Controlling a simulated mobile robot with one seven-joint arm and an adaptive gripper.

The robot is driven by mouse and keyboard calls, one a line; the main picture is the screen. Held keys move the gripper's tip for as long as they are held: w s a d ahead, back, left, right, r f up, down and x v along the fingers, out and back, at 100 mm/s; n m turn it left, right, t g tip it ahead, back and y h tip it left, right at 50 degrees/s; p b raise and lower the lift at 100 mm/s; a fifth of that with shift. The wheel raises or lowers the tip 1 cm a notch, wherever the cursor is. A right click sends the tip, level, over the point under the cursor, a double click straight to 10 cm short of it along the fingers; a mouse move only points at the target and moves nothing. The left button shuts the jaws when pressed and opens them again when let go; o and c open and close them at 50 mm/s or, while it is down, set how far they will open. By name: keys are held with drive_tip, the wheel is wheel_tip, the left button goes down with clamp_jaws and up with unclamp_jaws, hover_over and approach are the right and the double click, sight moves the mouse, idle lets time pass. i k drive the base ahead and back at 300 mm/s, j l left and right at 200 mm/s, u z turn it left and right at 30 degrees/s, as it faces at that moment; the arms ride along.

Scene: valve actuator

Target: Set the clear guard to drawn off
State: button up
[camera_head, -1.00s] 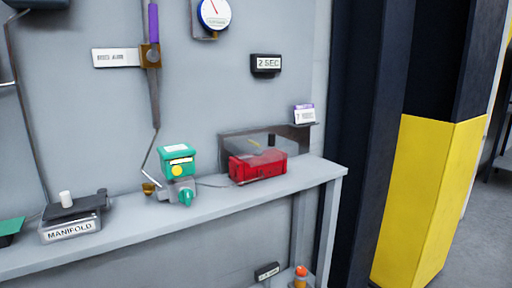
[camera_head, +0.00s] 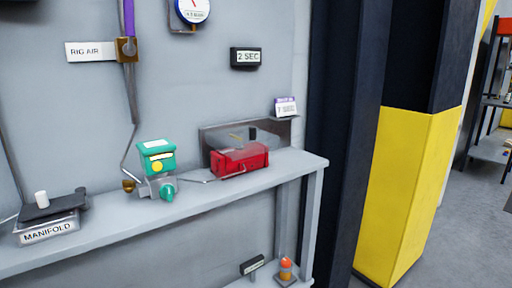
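A clear guard (camera_head: 222,138) shows in the head view as a see-through cover over a red box (camera_head: 240,161) on the grey shelf (camera_head: 120,228), toward its right end. A dark knob and a small yellowish part show through or above the cover. Whether the guard is seated on the red box or only stands around it, I cannot tell. My gripper is not in view.
A green-topped valve unit (camera_head: 157,157) stands left of the red box, with a thin line between them. A MANIFOLD block (camera_head: 50,228) is at the far left. A yellow and dark column (camera_head: 405,190) stands right of the shelf; floor shows beyond it.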

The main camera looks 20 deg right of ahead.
sight(254, 130)
drive_tip(key=i+l+z, duration=0.2)
drive_tip(key=l, duration=0.2)
drive_tip(key=i+l+z, duration=0.15)
drive_tip(key=l, duration=0.2)
drive_tip(key=i+l+z, duration=0.2)
drive_tip(key=l, duration=0.15)
drive_tip(key=k+l, duration=0.05)
drive_tip(key=k, duration=0.05)
